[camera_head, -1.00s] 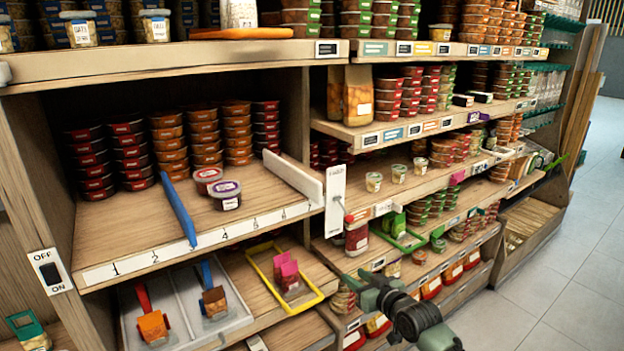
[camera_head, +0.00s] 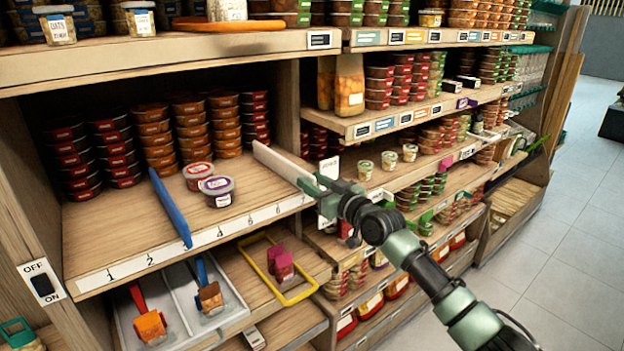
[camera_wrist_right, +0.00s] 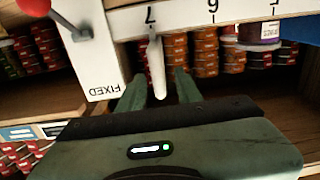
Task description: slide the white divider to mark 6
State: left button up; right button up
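The white divider (camera_head: 283,165) stands on the wooden shelf at its right end, with its front end by mark 7 of the numbered strip (camera_head: 133,267). Mark 6 (camera_head: 278,210) is just left of it. My right gripper (camera_head: 322,190) is at the divider's front end. In the right wrist view the gripper (camera_wrist_right: 160,88) is open, one finger on each side of the divider's end (camera_wrist_right: 157,65), with small gaps visible. That view is upside down, with mark 7 (camera_wrist_right: 151,15) over the divider and mark 6 (camera_wrist_right: 213,5) to the right. My left gripper is not in view.
A blue divider (camera_head: 170,208) stands by mark 3. Two tubs, one red-lidded (camera_head: 197,175) and one purple-lidded (camera_head: 217,191), stand between the dividers. A FIXED sign (camera_wrist_right: 105,80) and a red-knobbed lever (camera_wrist_right: 65,22) are beside my gripper. Stacked tubs fill the shelf's back.

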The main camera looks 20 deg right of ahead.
jog(key=shift+w, duration=0.2)
grip_shut()
dwell(1.4)
